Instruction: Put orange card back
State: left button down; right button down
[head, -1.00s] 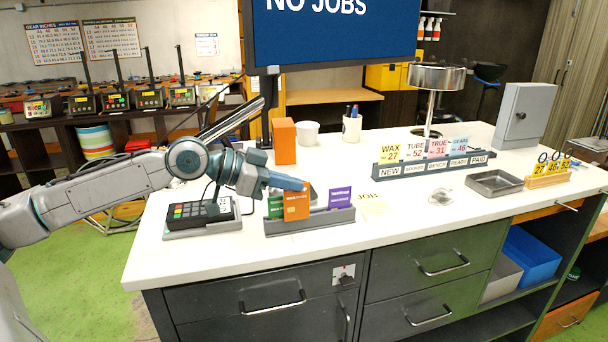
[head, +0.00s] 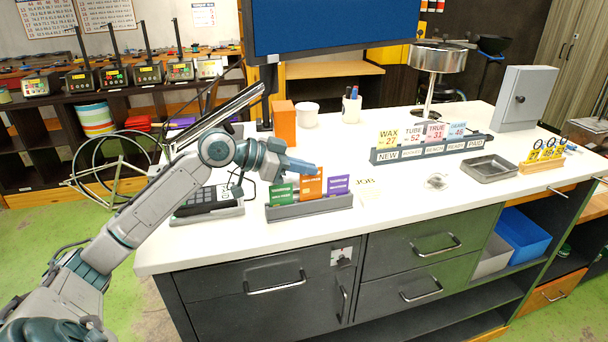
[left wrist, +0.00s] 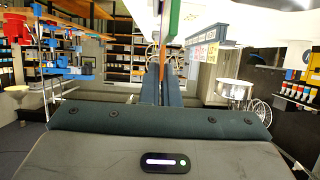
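The orange card (head: 311,186) is upright at the grey card holder (head: 309,208), between a green card (head: 282,194) and a purple card (head: 338,185). Its lower edge meets the holder; I cannot tell whether it is fully seated. My left gripper (head: 308,170) is at the card's top edge. In the left wrist view, the orange card (left wrist: 166,42) is a thin strip between the closely spaced fingers (left wrist: 163,84), which look shut on it. A green card (left wrist: 174,18) shows beside it. My right gripper is in neither view.
A card reader (head: 207,203) stands left of the holder, beneath my left arm. An orange box (head: 283,122) and a pen cup (head: 351,106) stand behind. A sign rack (head: 430,148) and a metal tray (head: 490,169) are to the right. The counter front is clear.

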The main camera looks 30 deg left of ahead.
aim_at(311, 184)
pick_arm(q)
jog(key=shift+f+p, duration=0.5)
jog(key=shift+f, duration=0.45)
jog(key=shift+s+f, duration=0.1)
jog(key=shift+f, duration=0.35)
jog(key=shift+f, duration=0.1)
jog(key=c, duration=1.7)
grip_release()
